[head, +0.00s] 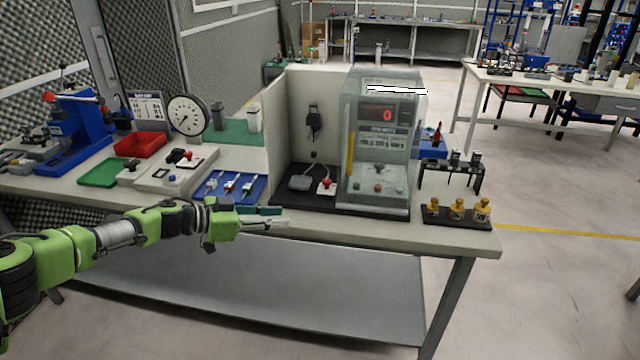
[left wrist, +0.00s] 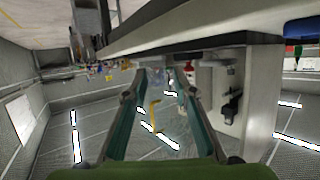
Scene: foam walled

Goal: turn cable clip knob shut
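A small white block with a red knob (head: 327,183), which looks like the cable clip, sits on the black base left of the clear cabinet. A thin cable rises behind it. In the left wrist view, which looks upside down, the red knob (left wrist: 188,68) shows just beyond the right fingertip. My left gripper (head: 284,217) is open and empty at the table's front edge, left of and nearer than the knob, apart from it. Its two fingers stand apart in the left wrist view (left wrist: 160,76). I cannot tell the knob's exact angle. My right gripper is out of view.
The clear cabinet (head: 378,150) with a red display stands right of the knob. A pale partition wall (head: 276,125) stands left of it. A blue tray (head: 228,188) with small parts lies behind my left wrist.

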